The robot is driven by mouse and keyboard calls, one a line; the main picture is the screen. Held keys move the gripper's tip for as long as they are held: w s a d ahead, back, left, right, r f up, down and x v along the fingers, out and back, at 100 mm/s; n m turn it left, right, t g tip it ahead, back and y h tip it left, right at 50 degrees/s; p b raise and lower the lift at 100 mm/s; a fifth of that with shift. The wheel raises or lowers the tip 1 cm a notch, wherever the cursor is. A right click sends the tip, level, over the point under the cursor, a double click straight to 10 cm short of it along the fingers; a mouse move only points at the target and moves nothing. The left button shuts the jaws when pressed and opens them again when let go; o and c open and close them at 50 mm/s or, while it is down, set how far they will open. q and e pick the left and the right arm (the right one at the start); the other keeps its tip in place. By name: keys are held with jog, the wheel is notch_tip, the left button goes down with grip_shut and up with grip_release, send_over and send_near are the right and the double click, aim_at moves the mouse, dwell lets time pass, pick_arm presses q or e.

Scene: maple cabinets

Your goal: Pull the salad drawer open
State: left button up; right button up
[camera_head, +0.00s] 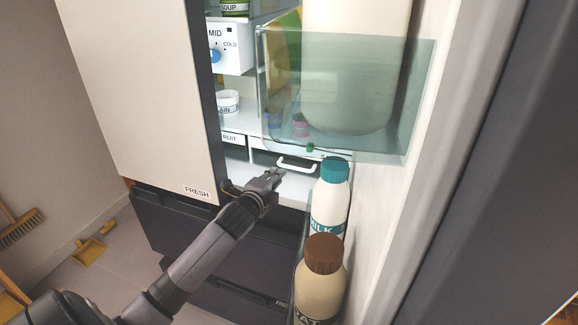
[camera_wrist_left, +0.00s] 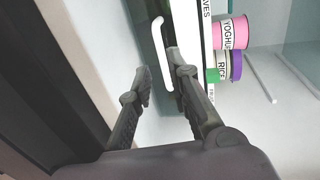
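Low inside the open fridge is a drawer front (camera_head: 264,158) with a white bar handle (camera_head: 297,166). I cannot read a salad label on it. The handle also shows in the left wrist view (camera_wrist_left: 160,48), upright in the picture, just ahead of the fingertips. My left gripper (camera_head: 272,178) is just left of and below the handle in the head view. In the left wrist view the gripper (camera_wrist_left: 165,78) has its two fingers apart with nothing between them. The handle's lower end is close to the right finger; contact cannot be told. My right gripper is not in view.
A clear door bin (camera_head: 400,95) overhangs the handle from the right. A milk bottle (camera_head: 329,200) and a brown-capped bottle (camera_head: 320,280) stand in the door just right of my left gripper. The fridge's left door (camera_head: 150,90) closes off the left side.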

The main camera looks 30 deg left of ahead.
aim_at(287, 167)
pick_arm(q)
jog(key=x, duration=0.9)
jog(key=shift+w, duration=0.2)
jog(key=shift+c, duration=0.5)
jog(key=shift+f, duration=0.1)
grip_shut()
